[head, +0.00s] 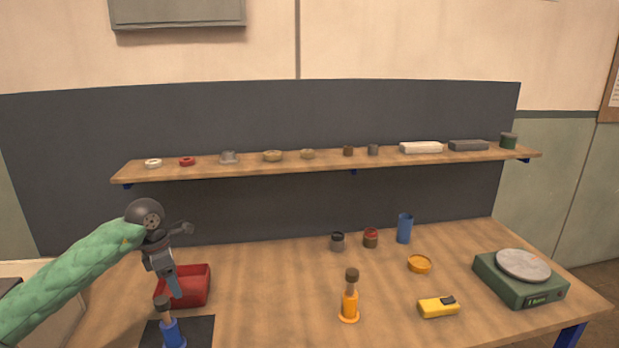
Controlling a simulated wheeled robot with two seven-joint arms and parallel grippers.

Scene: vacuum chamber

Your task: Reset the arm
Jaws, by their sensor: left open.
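My left arm (75,275) in its green quilted sleeve reaches in from the left. My left gripper (174,290) points down, open and empty, over the front left of the table. It is in front of part of a red bin (198,287). Its fingertips are close above and beside a small blue bottle (173,335) with a brown cap, which stands on a dark mat (203,333). I cannot tell the exact gap between them. My right gripper is out of view.
The wooden table (270,300) holds an orange bottle (349,302), a yellow device (437,307), an orange dish (419,264), a blue cup (404,228), small jars (370,238) and a green scale (520,285). A shelf (325,164) with small parts runs behind. The table's centre left is clear.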

